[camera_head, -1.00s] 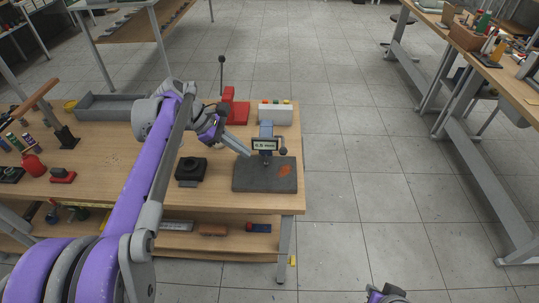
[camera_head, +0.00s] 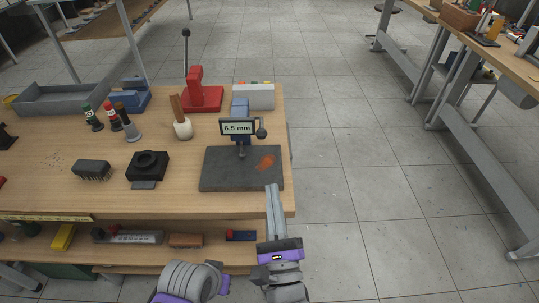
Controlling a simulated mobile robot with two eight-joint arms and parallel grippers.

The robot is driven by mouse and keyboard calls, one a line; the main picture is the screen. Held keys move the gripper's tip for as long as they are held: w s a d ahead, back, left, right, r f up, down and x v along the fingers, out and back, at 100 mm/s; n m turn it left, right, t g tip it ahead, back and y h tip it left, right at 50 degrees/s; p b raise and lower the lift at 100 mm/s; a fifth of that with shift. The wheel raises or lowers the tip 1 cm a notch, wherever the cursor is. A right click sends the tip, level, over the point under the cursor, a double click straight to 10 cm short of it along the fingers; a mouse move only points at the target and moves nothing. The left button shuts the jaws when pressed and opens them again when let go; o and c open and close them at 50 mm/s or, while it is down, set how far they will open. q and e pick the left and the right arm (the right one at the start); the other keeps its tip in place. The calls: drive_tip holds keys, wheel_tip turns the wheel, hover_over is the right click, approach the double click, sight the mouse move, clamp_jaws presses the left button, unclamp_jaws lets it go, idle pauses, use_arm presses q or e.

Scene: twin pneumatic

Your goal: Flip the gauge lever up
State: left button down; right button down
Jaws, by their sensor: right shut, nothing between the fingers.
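The gauge (camera_head: 240,107) has a blue body and a small display (camera_head: 238,128) reading 6.5 mm. It stands on a dark grey plate (camera_head: 215,175) with an orange patch at the table's front right. A lever with a dark round knob (camera_head: 261,132) sits at the right side of the display. My right gripper (camera_head: 272,188) is shut and empty. Its fingers point away from me, in front of the plate's right part and below the knob in the picture. I cannot tell whether it touches the plate.
A red lever press (camera_head: 204,96) and a grey button box (camera_head: 254,97) stand behind the gauge. The floor right of the table is clear.

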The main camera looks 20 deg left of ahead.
use_arm(q)
drive_tip(key=shift+s+f+m, duration=0.3)
drive_tip(key=shift+f+m, duration=0.2)
drive_tip(key=shift+f, duration=0.2)
use_arm(e)
drive_tip(key=shift+s+a+r+m+t, duration=0.1)
drive_tip(key=shift+s+m+t, duration=0.15)
drive_tip(key=shift+m, duration=0.75)
drive_tip(key=shift+w, duration=0.1)
use_arm(q)
drive_tip(key=shift+f+b, duration=0.3)
drive_tip(key=shift+b, duration=0.1)
use_arm(e)
drive_tip(key=x, duration=1)
drive_tip(key=shift+r, duration=0.1)
